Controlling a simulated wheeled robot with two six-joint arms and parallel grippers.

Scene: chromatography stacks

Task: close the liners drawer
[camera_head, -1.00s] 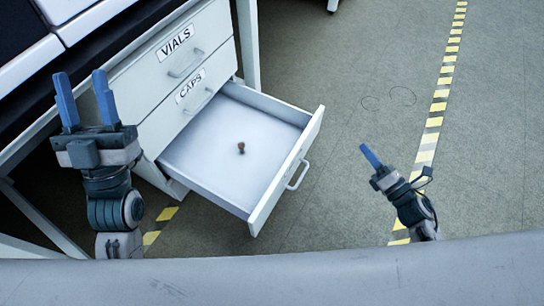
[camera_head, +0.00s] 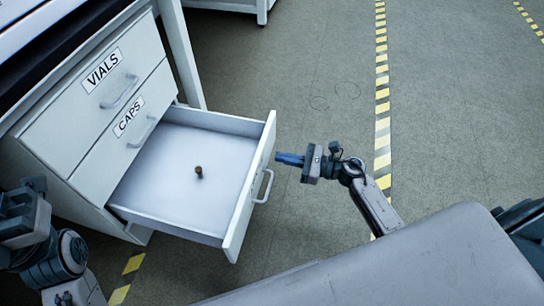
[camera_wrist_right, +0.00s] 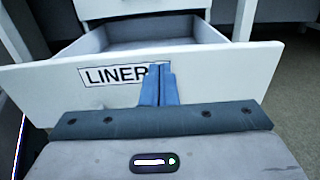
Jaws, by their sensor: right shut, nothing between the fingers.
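The liners drawer (camera_head: 165,207) is the lowest drawer of the white cabinet and stands pulled far out in the head view. A small brown object (camera_head: 199,171) lies on its floor. Its front carries a bar handle (camera_head: 264,186). My right gripper (camera_head: 280,157) is shut and empty, its blue fingers pointing at the outer face of the drawer front near its far end. In the right wrist view the fingers (camera_wrist_right: 159,86) overlap the end of the LINERS label (camera_wrist_right: 115,76); I cannot tell whether they touch. My left gripper (camera_head: 20,213) is at the left edge, its fingers out of sight.
Above it, the VIALS drawer (camera_head: 90,95) and CAPS drawer (camera_head: 125,140) are shut. A table leg (camera_head: 182,55) stands behind the cabinet.

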